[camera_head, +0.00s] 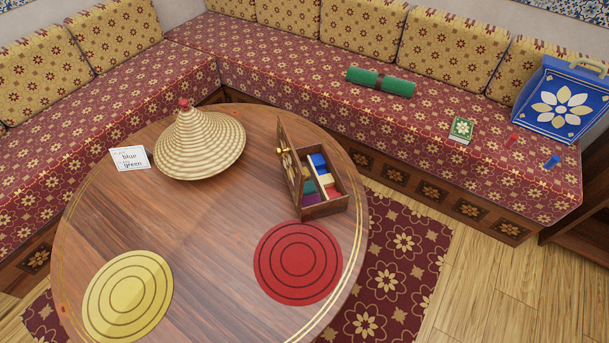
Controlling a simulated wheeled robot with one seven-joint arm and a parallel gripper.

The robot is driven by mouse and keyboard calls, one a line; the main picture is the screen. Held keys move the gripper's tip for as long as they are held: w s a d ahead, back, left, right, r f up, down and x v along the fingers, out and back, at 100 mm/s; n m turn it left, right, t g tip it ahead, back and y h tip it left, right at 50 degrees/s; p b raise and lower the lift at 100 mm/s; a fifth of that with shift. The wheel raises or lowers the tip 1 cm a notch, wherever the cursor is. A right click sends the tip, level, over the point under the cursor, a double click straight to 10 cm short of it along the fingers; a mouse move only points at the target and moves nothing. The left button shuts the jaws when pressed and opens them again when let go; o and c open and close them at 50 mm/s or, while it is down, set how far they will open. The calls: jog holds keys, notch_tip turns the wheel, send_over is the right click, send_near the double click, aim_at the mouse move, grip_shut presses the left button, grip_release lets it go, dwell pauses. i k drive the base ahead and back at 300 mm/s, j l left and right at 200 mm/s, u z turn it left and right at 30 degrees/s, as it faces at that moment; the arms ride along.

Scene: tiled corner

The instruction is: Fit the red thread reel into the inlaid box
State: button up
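The inlaid box (335,206) stands on the right part of the round wooden table. Its patterned lid (291,171) is open, swung up on the left side. Inside are coloured pieces: blue (318,161), green, purple, red and pale yellow ones. A small red thing (513,139), which looks like the red thread reel, is on the patterned sofa seat at the right, near the blue bag. It is too small to tell its exact shape or pose. My gripper is not in view.
The table (215,250) also bears a woven cone-lidded dish (199,147), a card reading "blue" and "green" (130,158), a yellow mat (128,297) and a red mat (298,263). On the sofa are a green roll (380,82), green box (461,130), blue bag (562,100) and small blue thing (552,161).

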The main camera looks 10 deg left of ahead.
aim_at(325, 193)
jog(key=i+l+u, duration=0.1)
jog(key=i+l, duration=0.5)
jog(key=i, duration=0.4)
jog(key=i+l+u, duration=0.15)
jog(key=i+l, duration=0.5)
jog(key=i, duration=0.3)
jog(key=i+l+u, duration=0.1)
jog(key=i+l, duration=0.65)
jog(key=i, duration=0.15)
